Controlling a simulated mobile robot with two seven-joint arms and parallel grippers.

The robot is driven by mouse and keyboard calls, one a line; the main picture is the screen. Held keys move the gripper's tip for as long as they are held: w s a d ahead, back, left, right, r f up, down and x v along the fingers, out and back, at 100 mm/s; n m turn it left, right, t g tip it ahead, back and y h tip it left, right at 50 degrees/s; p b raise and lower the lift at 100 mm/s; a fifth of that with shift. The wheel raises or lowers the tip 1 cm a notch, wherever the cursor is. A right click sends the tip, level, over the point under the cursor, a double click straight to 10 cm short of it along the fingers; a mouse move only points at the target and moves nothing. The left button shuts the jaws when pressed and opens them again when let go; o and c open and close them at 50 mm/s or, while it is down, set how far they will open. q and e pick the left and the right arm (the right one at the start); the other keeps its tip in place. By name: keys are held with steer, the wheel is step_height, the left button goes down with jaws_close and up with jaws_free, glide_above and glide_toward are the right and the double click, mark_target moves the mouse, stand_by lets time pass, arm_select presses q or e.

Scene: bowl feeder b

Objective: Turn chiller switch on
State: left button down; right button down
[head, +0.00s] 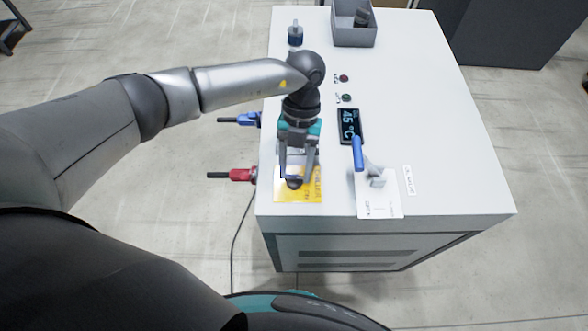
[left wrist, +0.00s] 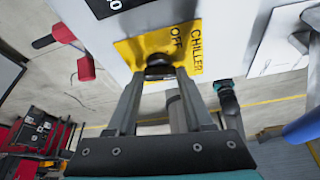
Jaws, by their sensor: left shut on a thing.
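The chiller switch is a dark round knob (left wrist: 160,68) on a yellow label plate (head: 312,194) at the left front of the white machine top. The plate (left wrist: 183,47) reads "CHILLER" and "OFF" in the left wrist view. My left gripper (head: 294,182) reaches down over the plate, its fingers shut on the knob; in the left wrist view its fingertips (left wrist: 160,76) meet at the knob's sides. The gripper hides most of the knob in the head view, and I cannot tell which way the knob points.
A valve with a blue lever (head: 358,153) stands right of my gripper on a white plate (head: 380,206). A dark display (head: 350,126) reads 45 °C. Red (head: 242,174) and blue (head: 248,119) handles stick out at the left side. A grey bin (head: 354,36) sits at the back.

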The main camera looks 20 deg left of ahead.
arm_select(q)
steer(key=m+y+b, duration=0.1)
steer(key=m, duration=0.2)
steer(key=shift+d+m+b, duration=0.15)
steer(key=shift+m+b, duration=0.15)
steer(key=shift+b, duration=0.1)
steer(key=shift+d+m+t+y+b, duration=0.1)
steer(key=shift+m+t+y+b, duration=0.45)
steer(key=shift+m, duration=0.95)
steer(key=shift+y, duration=0.25)
steer(key=shift+c, duration=1.4)
jaws_free()
steer(key=b+v, duration=0.1)
steer(key=v, duration=1.4)
steer(key=shift+w+b, duration=0.25)
steer(key=shift+b, duration=0.05)
steer(key=shift+s+d+g, duration=0.1)
steer(key=shift+g, duration=0.15)
